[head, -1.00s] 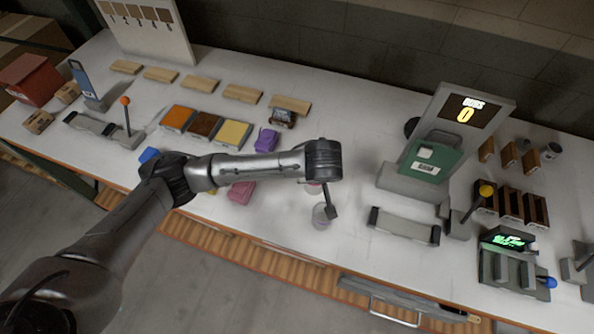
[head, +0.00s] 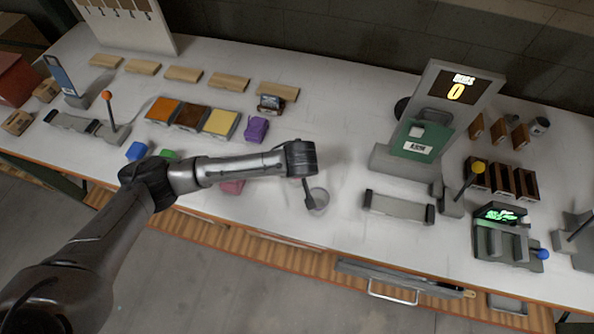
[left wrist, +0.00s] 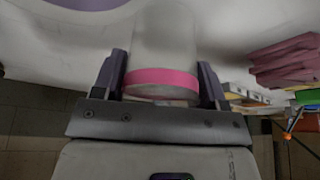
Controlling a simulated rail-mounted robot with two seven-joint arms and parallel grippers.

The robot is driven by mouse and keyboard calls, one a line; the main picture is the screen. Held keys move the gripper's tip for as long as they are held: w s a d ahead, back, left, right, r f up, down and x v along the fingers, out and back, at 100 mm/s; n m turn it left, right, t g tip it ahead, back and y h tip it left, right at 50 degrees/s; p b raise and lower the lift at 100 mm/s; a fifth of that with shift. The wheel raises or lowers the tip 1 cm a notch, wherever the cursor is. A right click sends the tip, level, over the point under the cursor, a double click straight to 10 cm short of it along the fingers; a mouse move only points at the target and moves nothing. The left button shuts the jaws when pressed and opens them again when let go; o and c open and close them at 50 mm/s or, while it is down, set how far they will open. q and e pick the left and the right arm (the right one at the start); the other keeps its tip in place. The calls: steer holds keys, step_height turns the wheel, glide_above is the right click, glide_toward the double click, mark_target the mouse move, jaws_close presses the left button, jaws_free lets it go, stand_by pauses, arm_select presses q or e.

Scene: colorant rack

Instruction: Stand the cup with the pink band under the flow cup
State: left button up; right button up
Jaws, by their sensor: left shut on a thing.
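The cup with the pink band (left wrist: 160,80) is between the two dark fingers of my left gripper (left wrist: 162,85) in the left wrist view. The gripper is shut on it. In the head view my left gripper (head: 307,192) is over the front middle of the table, and its wrist hides most of what it holds. A pale cup (head: 320,201) shows beside the fingers there; its band is too small to tell. A large purple-edged round thing (left wrist: 85,3) is cut off at the top of the left wrist view. I cannot make out the flow cup. My right gripper is out of view.
A purple block (head: 257,129) and coloured trays (head: 190,117) lie to the left. The white table has bare space between.

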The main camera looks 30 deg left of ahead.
arm_select(q)
steer(key=shift+f, duration=0.95)
steer(key=o, duration=0.9)
steer(key=shift+f, duration=0.15)
steer(key=shift+r, duration=0.3)
steer(key=p+v, duration=0.1)
steer(key=v, duration=1)
steer(key=shift+r, duration=0.4)
